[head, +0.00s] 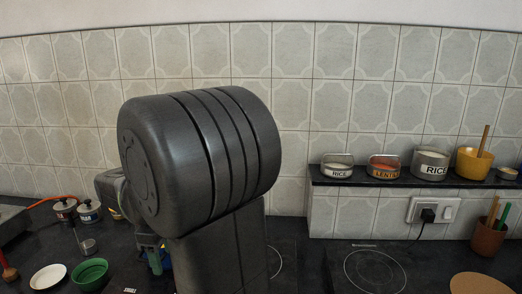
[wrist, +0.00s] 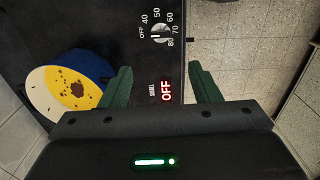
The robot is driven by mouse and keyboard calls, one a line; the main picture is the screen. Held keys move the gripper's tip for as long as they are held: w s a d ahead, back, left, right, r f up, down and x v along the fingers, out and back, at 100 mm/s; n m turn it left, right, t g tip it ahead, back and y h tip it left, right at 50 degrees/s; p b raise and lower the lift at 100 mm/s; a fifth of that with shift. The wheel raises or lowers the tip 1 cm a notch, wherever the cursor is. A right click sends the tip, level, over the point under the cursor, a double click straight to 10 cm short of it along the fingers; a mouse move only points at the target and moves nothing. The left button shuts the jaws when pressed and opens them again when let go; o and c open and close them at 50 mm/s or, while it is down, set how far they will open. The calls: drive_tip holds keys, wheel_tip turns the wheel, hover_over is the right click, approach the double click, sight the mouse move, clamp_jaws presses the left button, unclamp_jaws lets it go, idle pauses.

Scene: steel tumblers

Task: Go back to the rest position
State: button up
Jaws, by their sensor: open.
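My gripper (wrist: 160,90) shows in the wrist view with its two green fingers wide apart and nothing between them. In the head view my arm fills the middle and hides much of the counter; the gripper's fingertips cannot be made out there. A steel tumbler (head: 88,246) stands on the counter at the left.
A white plate (head: 48,277) and a green bowl (head: 90,274) are at front left. Labelled jars stand on a shelf (head: 400,183) at right. A round hob zone (head: 375,272) is clear. A blue, cream and yellow round thing (wrist: 68,88) lies left of my fingers.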

wheel_tip(320, 180, down, 14)
drive_tip(key=shift+f, duration=0.2)
drive_tip(key=shift+r+m, duration=0.1)
drive_tip(key=shift+m, duration=0.4)
drive_tip(key=m, duration=0.8)
drive_tip(key=shift+p, duration=0.3)
drive_tip(key=m, duration=0.4)
drive_tip(key=shift+m+p, duration=0.3)
drive_tip(key=shift+m, duration=0.1)
drive_tip(key=shift+m+p, duration=0.35)
drive_tip(key=shift+m, duration=1.85)
